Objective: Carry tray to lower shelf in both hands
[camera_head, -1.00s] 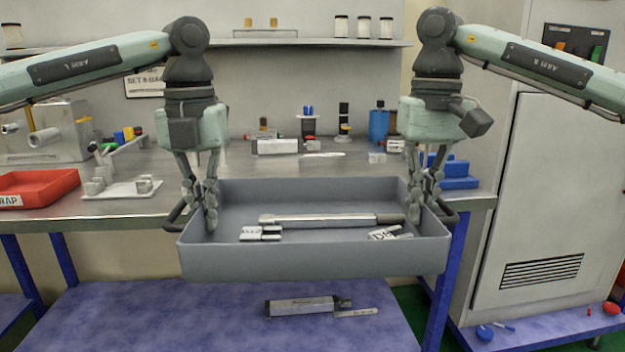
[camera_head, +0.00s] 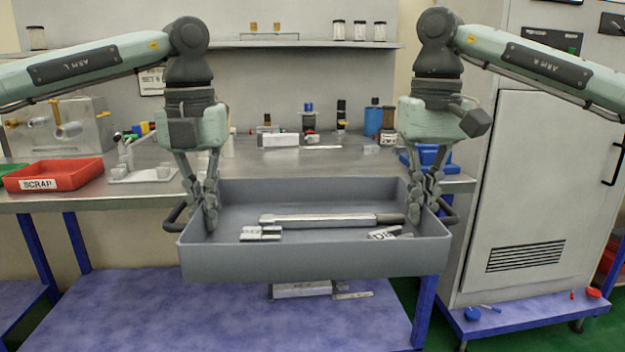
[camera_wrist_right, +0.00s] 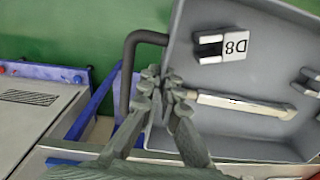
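The grey tray (camera_head: 310,264) hangs level in front of the workbench, above the blue lower shelf (camera_head: 130,310). It holds a long metal bar-like tool (camera_head: 320,219), a small labelled block (camera_head: 260,233) at left and another labelled block (camera_head: 390,234) at right, marked D8 in the right wrist view (camera_wrist_right: 236,46). My left gripper (camera_head: 210,215) is shut on the tray's left side by its black handle. My right gripper (camera_head: 433,205) is shut on the right side by the other handle; the wrist view shows its fingers (camera_wrist_right: 158,95) at the tray wall and handle. The exact finger contact is partly hidden.
A metal block (camera_head: 302,290) and a small label lie on the lower shelf, partly behind the tray. A red SCRAP bin (camera_head: 55,176), a small white stand (camera_head: 142,174) and bottles occupy the bench top. A grey cabinet (camera_head: 540,190) stands at right. The shelf's left part is clear.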

